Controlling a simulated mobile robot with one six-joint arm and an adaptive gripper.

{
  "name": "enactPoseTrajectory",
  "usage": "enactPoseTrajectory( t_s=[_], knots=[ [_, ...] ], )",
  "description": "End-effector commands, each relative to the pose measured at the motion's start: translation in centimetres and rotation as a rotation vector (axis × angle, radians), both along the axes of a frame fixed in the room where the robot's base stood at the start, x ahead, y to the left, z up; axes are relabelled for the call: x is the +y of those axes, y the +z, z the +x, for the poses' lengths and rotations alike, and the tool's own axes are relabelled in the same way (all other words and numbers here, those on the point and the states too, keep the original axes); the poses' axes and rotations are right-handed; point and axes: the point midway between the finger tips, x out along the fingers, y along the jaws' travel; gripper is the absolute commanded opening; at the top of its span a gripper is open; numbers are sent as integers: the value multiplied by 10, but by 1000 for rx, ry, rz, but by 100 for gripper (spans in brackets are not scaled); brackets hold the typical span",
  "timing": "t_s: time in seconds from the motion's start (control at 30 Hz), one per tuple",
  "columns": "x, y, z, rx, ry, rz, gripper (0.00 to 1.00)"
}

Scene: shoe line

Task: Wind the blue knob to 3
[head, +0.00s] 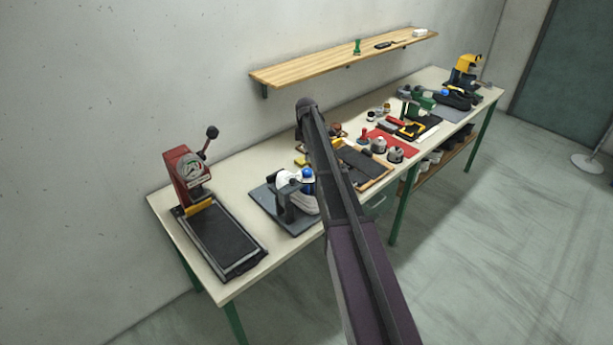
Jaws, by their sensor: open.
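A small blue knob (308,173) shows on the grey and white device (290,205), which stands on a dark base plate near the front of the bench. A second small blue part (445,93) shows by the green machine further along the bench. I cannot tell which of the two is the task's knob, and no scale or number is readable on either. My arm crosses the middle of the view, rising from the bottom edge, just right of the nearer blue knob. My gripper is not visible; the arm may hide it.
A red press (187,172) with a round dial and black lever stands at the bench's left end, behind a black tray (225,245). A green machine (416,101) and a yellow machine (464,68) stand further right. A wooden shelf (310,67) hangs above. Bare bench top (240,175) lies beside the press.

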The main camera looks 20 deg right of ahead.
Motion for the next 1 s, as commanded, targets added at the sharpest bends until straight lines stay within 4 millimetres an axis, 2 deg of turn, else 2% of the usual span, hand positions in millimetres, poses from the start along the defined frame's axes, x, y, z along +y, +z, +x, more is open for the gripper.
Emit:
enactPoseTrajectory(
  t_s=[0.1, 1.0],
  knots=[
    [0, -14, 0, 0, 0, 0, 96],
    [0, -82, 0, 0, 0, 0, 96]
  ],
)
